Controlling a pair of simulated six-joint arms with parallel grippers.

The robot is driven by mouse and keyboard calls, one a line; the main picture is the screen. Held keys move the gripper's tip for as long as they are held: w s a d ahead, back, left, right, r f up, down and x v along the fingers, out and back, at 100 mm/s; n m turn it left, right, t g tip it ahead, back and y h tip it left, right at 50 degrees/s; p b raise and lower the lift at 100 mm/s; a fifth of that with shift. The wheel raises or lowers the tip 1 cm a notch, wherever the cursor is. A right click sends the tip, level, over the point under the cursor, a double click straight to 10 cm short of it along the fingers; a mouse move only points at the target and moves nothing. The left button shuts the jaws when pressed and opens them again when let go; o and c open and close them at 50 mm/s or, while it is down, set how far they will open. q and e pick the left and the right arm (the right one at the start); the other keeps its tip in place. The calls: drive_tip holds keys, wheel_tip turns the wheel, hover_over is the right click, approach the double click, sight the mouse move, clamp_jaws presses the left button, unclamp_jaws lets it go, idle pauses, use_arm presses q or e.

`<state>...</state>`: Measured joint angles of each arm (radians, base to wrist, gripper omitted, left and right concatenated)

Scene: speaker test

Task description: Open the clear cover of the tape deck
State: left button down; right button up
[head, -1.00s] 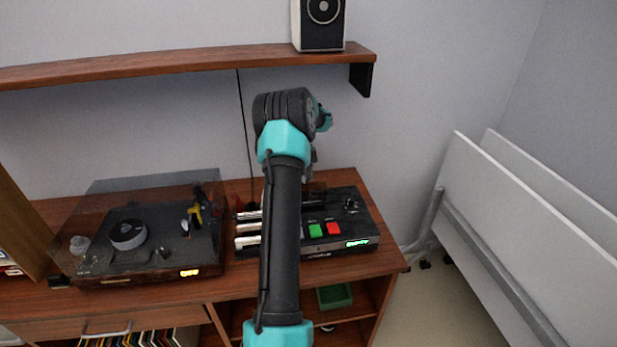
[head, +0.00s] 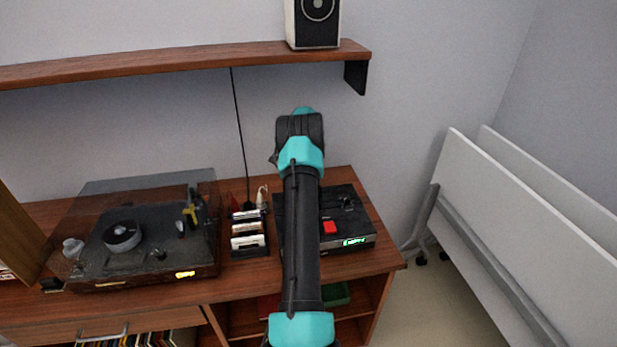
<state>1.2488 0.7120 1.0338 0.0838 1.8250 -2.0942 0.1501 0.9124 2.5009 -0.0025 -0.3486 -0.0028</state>
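A dark deck with a wooden base stands on the left of the sideboard. Its clear cover (head: 150,187) is tinted and appears lowered over it. A round dark reel or knob (head: 122,236) and a yellow-marked part show through the cover, and an orange display glows at its front. A black unit (head: 347,205) with a red button and green display stands to the right, partly hidden by one of my arms. That arm rises from the bottom middle, well right of the clear cover. Its gripper is hidden behind its wrist, and I cannot tell which arm it is. No other gripper shows.
A rack of several light cassettes (head: 248,235) stands between the two units. A wooden shelf (head: 180,62) with a speaker (head: 314,24) hangs above. The sideboard (head: 383,262) has little bare top. White folded panels (head: 520,220) stand at the right.

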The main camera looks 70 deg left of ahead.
use_arm(q)
drive_tip(key=shift+w+d+f, duration=0.2)
drive_tip(key=shift+d+f, duration=0.15)
drive_tip(key=c, duration=0.9)
unclamp_jaws()
drive_tip(key=shift+w, duration=0.1)
drive_tip(key=shift+c, duration=0.2)
drive_tip(key=shift+r, duration=0.1)
drive_tip(key=s+d+r, duration=0.1)
drive_tip(key=d, duration=0.4)
drive_tip(key=s+d+r, duration=0.1)
drive_tip(key=d+r, duration=0.1)
drive_tip(key=d, duration=0.3)
drive_tip(key=s+d+r, duration=0.1)
drive_tip(key=d+r, duration=0.1)
drive_tip(key=d, duration=0.3)
drive_tip(key=shift+d+r, duration=0.2)
drive_tip(key=shift+d, duration=0.05)
drive_tip(key=shift+w+d+r, duration=0.1)
drive_tip(key=shift+w+r, duration=0.15)
drive_tip(key=shift+w, duration=0.2)
